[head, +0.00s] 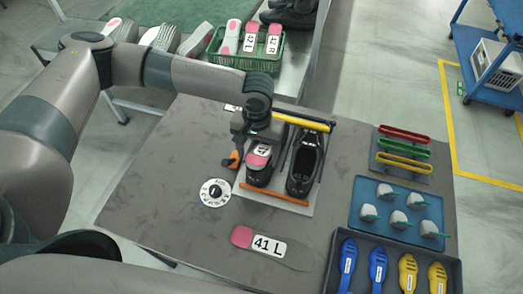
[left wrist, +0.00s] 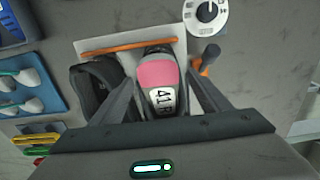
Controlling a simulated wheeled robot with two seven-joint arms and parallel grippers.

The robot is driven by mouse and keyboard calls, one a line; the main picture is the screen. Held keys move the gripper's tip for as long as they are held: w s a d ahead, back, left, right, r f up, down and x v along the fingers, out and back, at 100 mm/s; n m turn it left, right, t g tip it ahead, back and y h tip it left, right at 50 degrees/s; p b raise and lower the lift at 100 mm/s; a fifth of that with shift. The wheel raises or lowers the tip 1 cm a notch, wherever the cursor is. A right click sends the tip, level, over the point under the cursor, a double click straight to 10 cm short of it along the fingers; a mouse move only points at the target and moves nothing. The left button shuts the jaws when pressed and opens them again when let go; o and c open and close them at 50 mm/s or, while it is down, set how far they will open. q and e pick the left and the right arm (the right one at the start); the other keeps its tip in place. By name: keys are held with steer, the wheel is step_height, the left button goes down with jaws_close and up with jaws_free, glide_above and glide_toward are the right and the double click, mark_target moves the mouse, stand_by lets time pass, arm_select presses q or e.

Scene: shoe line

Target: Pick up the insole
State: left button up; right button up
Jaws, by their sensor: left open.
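An insole with a pink heel and a white label reading 41 R (left wrist: 160,80) lies at the left black shoe (head: 258,176); I cannot tell how far inside the shoe it sits. It also shows in the head view (head: 259,158). My left gripper (head: 258,148) is right above it, open, with one finger on each side of the insole in the left wrist view (left wrist: 155,88). A second insole, grey with a pink heel and labelled 41 L (head: 268,248), lies flat on the table front. My right gripper is out of view.
A second black shoe (head: 303,163) stands beside the first on a light board (head: 320,205), with an orange bar (head: 275,193) in front. A white dial (head: 215,192) lies left. Trays (head: 447,205) fill the right. A green basket (head: 245,62) of insoles stands behind.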

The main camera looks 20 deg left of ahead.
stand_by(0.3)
arm_select(q)
steer(key=c, duration=1.1)
steer(key=shift+c, duration=0.2)
steer(key=shift+s+r, duration=0.1)
steer(key=shift+r, duration=0.05)
steer(key=shift+s+r+b, duration=0.35)
steer(key=shift+s, duration=0.1)
steer(key=s+r+b, duration=0.2)
steer(key=s+r, duration=0.5)
steer(key=s, duration=0.6)
steer(key=shift+a+b, duration=0.2)
steer(key=shift+b, duration=0.2)
